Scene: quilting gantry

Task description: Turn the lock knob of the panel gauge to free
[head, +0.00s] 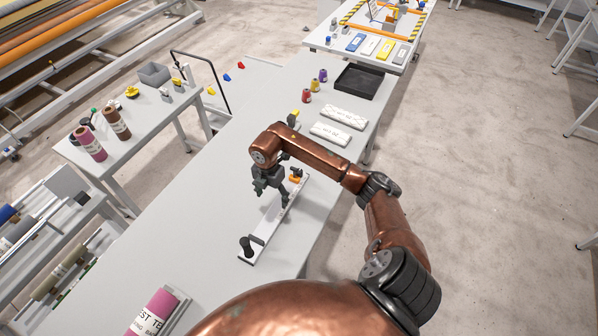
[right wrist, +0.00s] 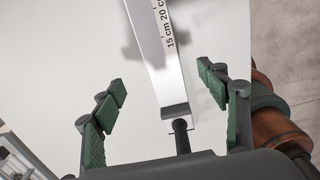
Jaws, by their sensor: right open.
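The panel gauge (head: 268,224) is a long pale rule lying on the grey table. A black upright handle (head: 247,243) stands at its near end. An orange slider with a dark knob-like top (head: 296,174) is at its far end. Which way the knob is turned is too small to tell. My right gripper (head: 272,194) is open and empty above the gauge, between the handle and the slider. In the right wrist view its fingers (right wrist: 161,80) are spread either side of the rule (right wrist: 160,50), with the handle (right wrist: 181,136) below; the slider is out of that view. My left gripper is not in view.
Beyond the gauge are two white labelled blocks (head: 343,117), several thread spools (head: 307,95) and a black tray (head: 359,80). A pink roll (head: 153,311) lies at the near edge. Table left of the gauge is clear.

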